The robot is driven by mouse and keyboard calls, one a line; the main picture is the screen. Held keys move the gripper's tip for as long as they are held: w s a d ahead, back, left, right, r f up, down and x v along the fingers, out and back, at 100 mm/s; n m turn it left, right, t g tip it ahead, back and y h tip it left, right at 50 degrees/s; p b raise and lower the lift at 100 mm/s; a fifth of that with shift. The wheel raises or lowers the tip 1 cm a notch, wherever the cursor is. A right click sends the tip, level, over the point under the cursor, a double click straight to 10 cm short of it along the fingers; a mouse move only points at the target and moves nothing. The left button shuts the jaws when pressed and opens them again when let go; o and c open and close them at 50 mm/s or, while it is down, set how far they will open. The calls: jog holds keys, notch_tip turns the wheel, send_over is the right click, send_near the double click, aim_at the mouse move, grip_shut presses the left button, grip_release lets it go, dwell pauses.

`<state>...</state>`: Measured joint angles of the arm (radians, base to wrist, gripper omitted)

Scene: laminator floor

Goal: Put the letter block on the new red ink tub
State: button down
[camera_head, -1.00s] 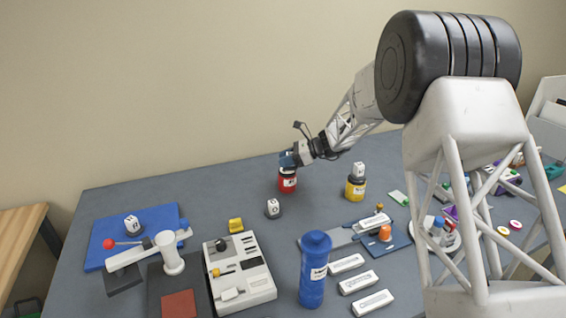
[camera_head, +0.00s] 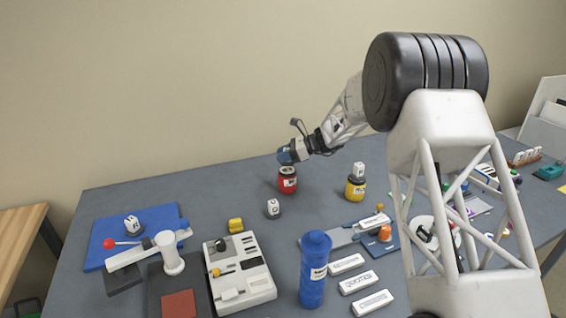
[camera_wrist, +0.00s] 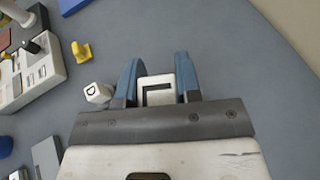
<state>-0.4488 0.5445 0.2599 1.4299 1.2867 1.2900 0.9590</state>
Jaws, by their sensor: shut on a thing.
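My gripper (camera_head: 287,157) is just above the red ink tub (camera_head: 288,183) at the back middle of the table. In the wrist view my gripper (camera_wrist: 158,85) has its blue fingers shut on a white letter block (camera_wrist: 158,92) with a dark angular mark. The held block is hard to make out in the head view. The tub's dark top shows below the fingers; I cannot tell whether the block touches it. The tub is not visible in the wrist view.
Another letter block stands on a yellow tub (camera_head: 355,190) to the right. A loose block (camera_head: 273,208) and a yellow piece (camera_head: 236,225) lie in front. A blue bottle (camera_head: 314,275) stands nearer. A further block (camera_head: 132,224) sits on the blue mat (camera_head: 99,252).

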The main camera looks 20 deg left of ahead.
jog(key=shift+f, duration=1.4)
jog(key=shift+f, duration=0.15)
jog(key=c, duration=0.8)
grip_release()
jog(key=shift+d, duration=0.15)
jog(key=v, duration=1.2)
jog(key=shift+w, duration=0.1)
